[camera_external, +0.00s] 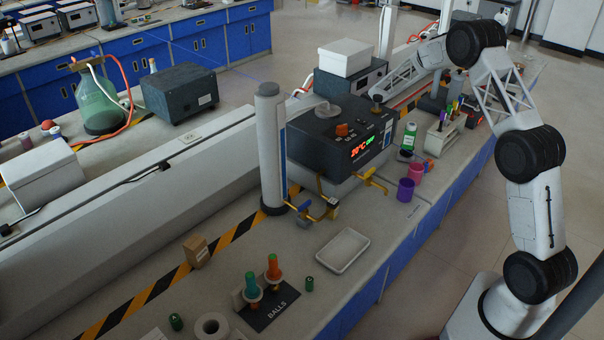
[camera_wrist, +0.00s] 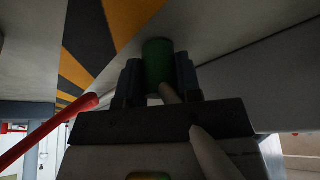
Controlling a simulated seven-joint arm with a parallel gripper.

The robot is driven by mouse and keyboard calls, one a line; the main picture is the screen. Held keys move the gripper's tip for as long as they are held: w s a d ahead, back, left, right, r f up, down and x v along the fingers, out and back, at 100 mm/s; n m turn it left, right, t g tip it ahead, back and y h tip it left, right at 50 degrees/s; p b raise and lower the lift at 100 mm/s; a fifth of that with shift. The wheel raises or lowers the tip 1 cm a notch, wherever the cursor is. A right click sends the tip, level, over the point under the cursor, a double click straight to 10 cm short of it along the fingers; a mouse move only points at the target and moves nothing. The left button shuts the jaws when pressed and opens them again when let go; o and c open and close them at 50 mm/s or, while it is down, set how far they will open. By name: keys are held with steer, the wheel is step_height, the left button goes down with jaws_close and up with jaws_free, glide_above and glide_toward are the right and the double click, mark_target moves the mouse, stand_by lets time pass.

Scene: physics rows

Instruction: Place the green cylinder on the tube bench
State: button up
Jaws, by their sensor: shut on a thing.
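In the wrist view my gripper (camera_wrist: 159,80) is shut on a green cylinder (camera_wrist: 158,58), which sits between its two dark fingers. The cylinder's far end is near a pale surface with striped tape. Whether it touches that surface I cannot tell. In the external view my arm reaches to the back, and its far end is behind the dark heater box, so the gripper and held cylinder are not clearly seen there. I cannot tell for sure which thing is the tube bench; a white rack (camera_external: 437,143) with several coloured sticks stands right of the heater.
The heater box (camera_external: 318,150) with a lit display and a grey post (camera_external: 270,150) stand mid-bench. A red rod (camera_wrist: 45,132) is left of my gripper. A white tray (camera_external: 343,250), purple cup (camera_external: 405,190) and small green cylinders (camera_external: 309,284) are nearer the front.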

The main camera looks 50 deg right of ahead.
steer(key=shift+f, duration=0.1)
steer(key=o, duration=1)
steer(key=shift+o, duration=0.2)
steer(key=v, duration=1.2)
steer(key=shift+w+r, duration=0.1)
steer(key=shift+r, duration=0.15)
